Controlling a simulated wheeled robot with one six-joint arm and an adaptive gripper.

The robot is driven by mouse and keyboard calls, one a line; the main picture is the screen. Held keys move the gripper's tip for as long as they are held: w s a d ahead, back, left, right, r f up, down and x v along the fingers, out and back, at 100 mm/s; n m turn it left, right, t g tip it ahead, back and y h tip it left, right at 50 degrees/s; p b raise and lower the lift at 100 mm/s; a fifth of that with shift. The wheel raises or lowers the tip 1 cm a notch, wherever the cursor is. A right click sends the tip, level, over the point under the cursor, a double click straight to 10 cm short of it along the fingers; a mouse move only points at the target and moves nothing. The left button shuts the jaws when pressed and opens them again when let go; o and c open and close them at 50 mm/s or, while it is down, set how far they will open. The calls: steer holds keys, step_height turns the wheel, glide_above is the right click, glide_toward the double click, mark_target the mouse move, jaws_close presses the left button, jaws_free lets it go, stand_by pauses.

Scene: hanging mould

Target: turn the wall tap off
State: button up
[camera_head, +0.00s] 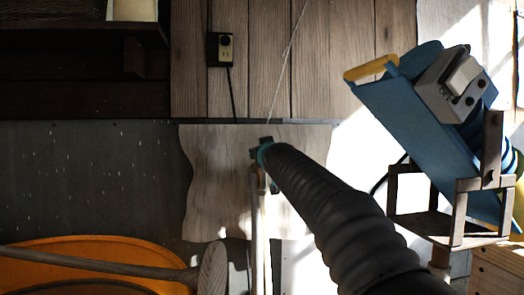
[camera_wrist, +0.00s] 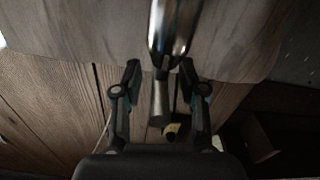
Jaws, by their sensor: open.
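The wall tap (camera_wrist: 174,32) shows in the wrist view as a shiny chrome body at the top middle. A narrower grey metal part (camera_wrist: 160,98), which looks like its handle, reaches down from it. My gripper (camera_wrist: 160,70) is open, with one finger on each side of the tap. A gap shows beside the fingers, though I cannot tell whether either touches. In the head view my gripper (camera_head: 262,152) is in front of the pale wavy-edged board, and it and my black arm hide most of the tap.
A black wall socket (camera_head: 220,49) with a hanging cable is above the board. A blue machine (camera_head: 415,125) on a wooden stand is at right. An orange tub (camera_head: 95,248) with a wooden pole (camera_head: 90,262) across it is at lower left. A dark shelf (camera_head: 85,35) is at upper left.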

jaws_close()
